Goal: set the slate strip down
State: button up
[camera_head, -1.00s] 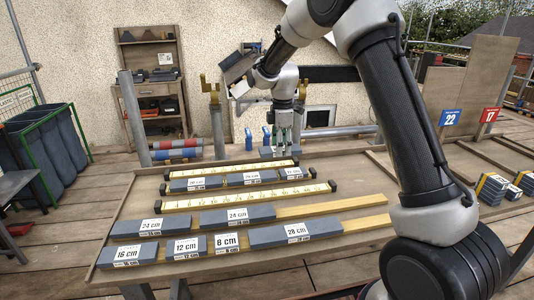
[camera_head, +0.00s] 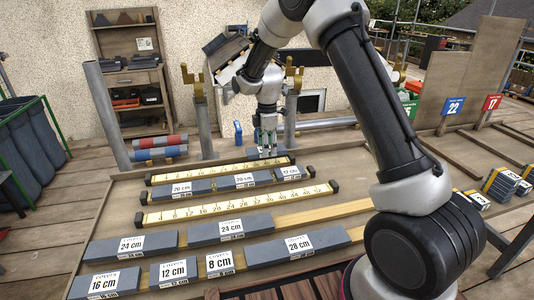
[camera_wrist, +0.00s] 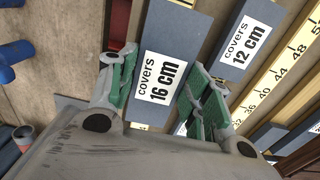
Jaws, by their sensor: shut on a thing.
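My gripper (camera_head: 266,137) is shut on a dark grey slate strip (camera_head: 265,153) labelled "covers 16 cm". In the wrist view, the green pads of my gripper (camera_wrist: 163,84) flank this strip (camera_wrist: 172,38) and its white label faces the camera. In the head view the strip is low over the back of the workbench, just behind the far ruler (camera_head: 222,169). I cannot tell whether its underside touches the bench. Another strip labelled "covers 12 cm" (camera_wrist: 227,64) lies beyond it in the wrist view, apart from my gripper.
Several labelled strips lie between the two rulers, such as a 20 cm one (camera_head: 182,188). More lie on front battens, including 24 cm (camera_head: 133,244) and 28 cm (camera_head: 299,245) strips. A brass-topped post (camera_head: 291,112) stands behind the bench. Banded slate stacks (camera_head: 500,184) sit at right.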

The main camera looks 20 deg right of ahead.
jog(key=shift+f, duration=1.35)
jog(key=shift+f, duration=0.55)
jog(key=o, duration=1.1)
jog(key=shift+o, duration=0.2)
